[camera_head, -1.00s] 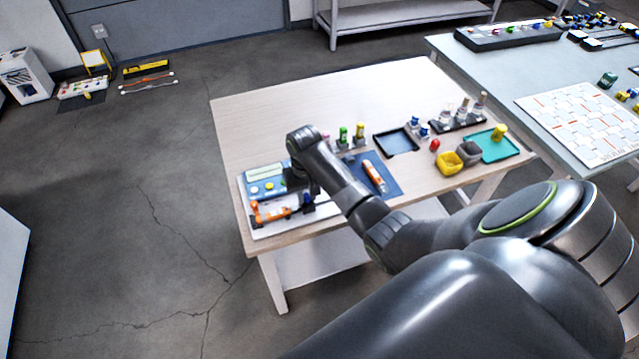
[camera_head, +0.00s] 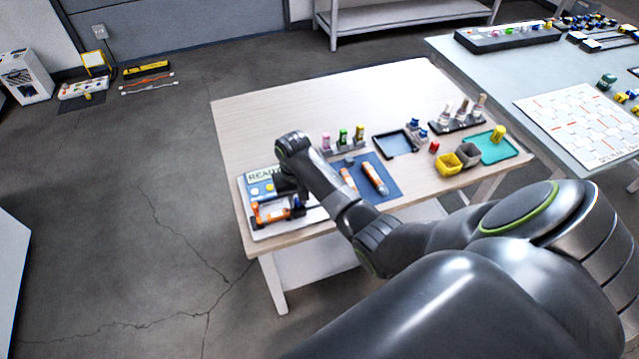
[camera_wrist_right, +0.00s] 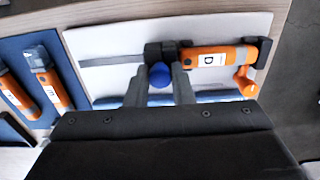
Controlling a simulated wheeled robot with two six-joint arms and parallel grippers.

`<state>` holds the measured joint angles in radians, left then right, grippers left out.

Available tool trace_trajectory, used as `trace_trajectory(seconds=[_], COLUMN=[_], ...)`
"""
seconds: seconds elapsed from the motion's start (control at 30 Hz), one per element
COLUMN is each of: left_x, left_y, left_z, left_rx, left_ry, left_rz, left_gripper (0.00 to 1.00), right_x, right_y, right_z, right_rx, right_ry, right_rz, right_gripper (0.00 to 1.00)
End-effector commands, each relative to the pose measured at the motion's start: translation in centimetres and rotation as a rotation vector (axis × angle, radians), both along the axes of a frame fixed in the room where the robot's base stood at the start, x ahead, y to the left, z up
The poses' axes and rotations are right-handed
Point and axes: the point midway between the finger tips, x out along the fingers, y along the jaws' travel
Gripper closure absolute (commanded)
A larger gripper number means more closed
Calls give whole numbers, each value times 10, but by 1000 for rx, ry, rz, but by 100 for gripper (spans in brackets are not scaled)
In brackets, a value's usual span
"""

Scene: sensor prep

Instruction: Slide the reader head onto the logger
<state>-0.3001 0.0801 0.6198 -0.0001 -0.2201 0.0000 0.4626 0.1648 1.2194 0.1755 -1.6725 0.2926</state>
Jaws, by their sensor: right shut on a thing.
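The orange logger (camera_head: 270,212) lies on the white board at the table's left front. In the right wrist view the logger (camera_wrist_right: 212,60) has a white "D" label. The dark reader head (camera_wrist_right: 153,53) sits on a grey rail (camera_wrist_right: 110,61), against the logger's left end in that view; how far they overlap is unclear. My right gripper (camera_wrist_right: 160,88) is shut on the reader head's blue knob (camera_wrist_right: 160,76). In the head view the right gripper (camera_head: 287,193) is over the board, partly hiding the reader head. My left gripper is not in view.
A display reading "READ…" (camera_head: 263,176), its end hidden by my arm, is at the board's back. Two more orange loggers (camera_head: 375,178) lie on a blue mat (camera_head: 388,191) to the right. Coloured vials (camera_head: 343,137) stand behind. The table's back left is clear.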

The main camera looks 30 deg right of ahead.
Motion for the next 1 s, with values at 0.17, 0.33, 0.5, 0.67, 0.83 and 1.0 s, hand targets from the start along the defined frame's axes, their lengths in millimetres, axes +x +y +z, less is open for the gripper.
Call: trace_trajectory(seconds=[0.17, 0.33, 0.5, 0.67, 0.83, 1.0], left_x=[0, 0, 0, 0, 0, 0], left_y=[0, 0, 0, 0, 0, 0], left_z=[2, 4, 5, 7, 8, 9], left_rx=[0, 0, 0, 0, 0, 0], left_ry=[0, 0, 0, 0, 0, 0], left_rz=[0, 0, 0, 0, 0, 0], left_gripper=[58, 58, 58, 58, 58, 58], right_x=[0, 0, 0, 0, 0, 0], right_y=[0, 0, 0, 0, 1, 1], right_z=[1, 1, 1, 1, 1, 0], right_rx=[-1, -1, -1, -1, -1, -1], right_ry=[0, -1, -1, -1, -1, -1], right_rz=[0, 0, 0, 0, 0, 0], right_gripper=[91, 91, 91, 91, 91, 91])
